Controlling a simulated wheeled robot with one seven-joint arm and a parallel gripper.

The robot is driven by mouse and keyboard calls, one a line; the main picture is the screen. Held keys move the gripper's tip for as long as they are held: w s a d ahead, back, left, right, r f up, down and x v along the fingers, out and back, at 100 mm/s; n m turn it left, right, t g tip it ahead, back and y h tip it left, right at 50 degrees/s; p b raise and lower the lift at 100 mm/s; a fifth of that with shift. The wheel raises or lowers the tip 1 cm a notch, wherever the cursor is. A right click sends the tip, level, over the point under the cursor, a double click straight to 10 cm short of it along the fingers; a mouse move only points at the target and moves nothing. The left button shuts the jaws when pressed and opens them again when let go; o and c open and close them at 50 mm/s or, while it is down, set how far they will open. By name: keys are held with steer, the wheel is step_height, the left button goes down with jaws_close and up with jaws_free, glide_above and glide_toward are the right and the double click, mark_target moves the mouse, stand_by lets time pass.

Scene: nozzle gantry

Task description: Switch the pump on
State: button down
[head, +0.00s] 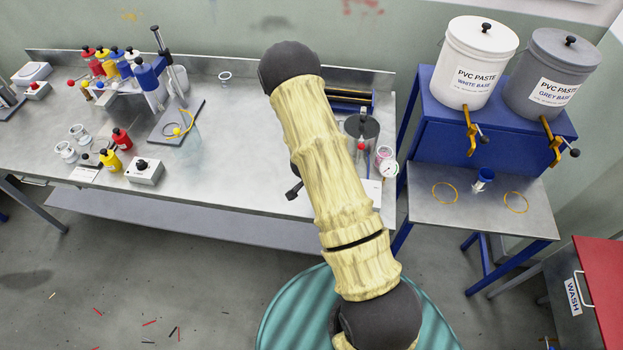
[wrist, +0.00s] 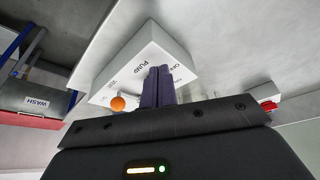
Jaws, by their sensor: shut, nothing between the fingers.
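The pump box (wrist: 120,82) is a white box lettered PUMP in the wrist view, beside a grey table edge. An orange ball (wrist: 118,103) shows at its near left edge; whether it stands at on or off I cannot tell. Smaller lettering on the box is partly hidden by my fingers. My gripper (wrist: 160,72) is shut and empty, its dark fingertips over or against the lettered face; contact is not clear. In the head view my arm hides the gripper. A white flat corner (head: 372,192) beside the arm may be part of the pump box.
A lidded grey pot (head: 362,128) and a round gauge (head: 389,168) stand close right of my arm. Bottles, jars and a white box with a black knob (head: 144,171) stand left on the bench (head: 230,180). Paste buckets (head: 473,65) stand right.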

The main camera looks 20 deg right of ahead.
steer(key=shift+s+a+r, duration=0.1)
steer(key=shift+s+a, duration=0.05)
steer(key=shift+a, duration=0.4)
steer(key=shift+s+a, duration=0.15)
steer(key=shift+a, duration=0.4)
steer(key=p+v, duration=0.1)
steer(key=v, duration=0.8)
steer(key=shift+r, duration=0.45)
steer(key=shift+w+a, duration=0.15)
steer(key=s+a+r+n+y+b, duration=0.2)
steer(key=s+r+n, duration=0.4)
steer(key=r, duration=0.1)
steer(key=s+a+r+n+y+b, duration=0.2)
steer(key=s+r+n+b, duration=0.1)
steer(key=s+r+n, duration=0.3)
steer(key=shift+s+a+r+t, duration=0.3)
steer(key=shift+s+a+r, duration=0.1)
steer(key=shift+s+r, duration=0.3)
